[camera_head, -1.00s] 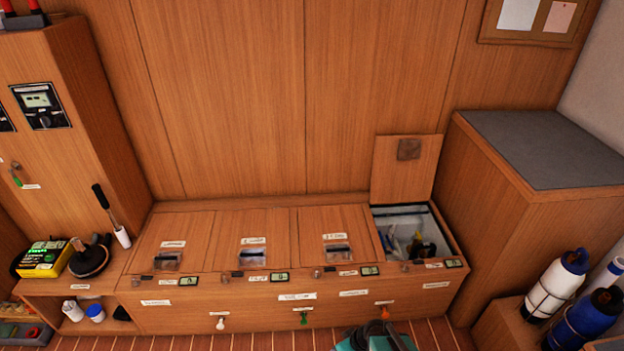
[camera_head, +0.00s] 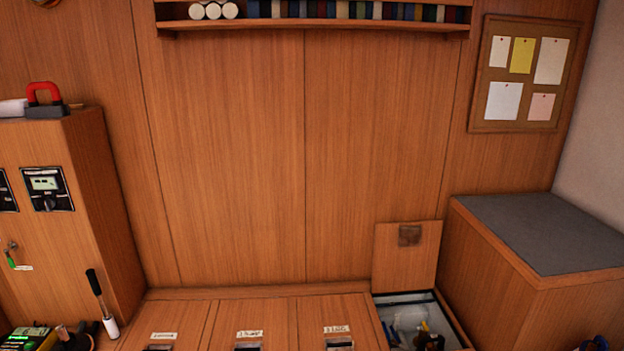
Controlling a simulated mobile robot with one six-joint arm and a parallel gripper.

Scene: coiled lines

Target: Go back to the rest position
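My gripper is not in the head view now. The wooden locker bench (camera_head: 260,313) runs along the bottom of the view. Its rightmost lid (camera_head: 405,262) stands open against the wall, with a dark patch near its top. The open compartment (camera_head: 408,299) under it holds several mixed items (camera_head: 420,335), some blue and one dark, too small to name. The other lids are shut, each with a white label.
A grey-topped wooden cabinet (camera_head: 545,232) stands at the right. A tall cabinet (camera_head: 95,190) with a small display panel (camera_head: 46,188) stands at the left. A book shelf (camera_head: 310,24) and pinboard (camera_head: 524,75) are on the wall.

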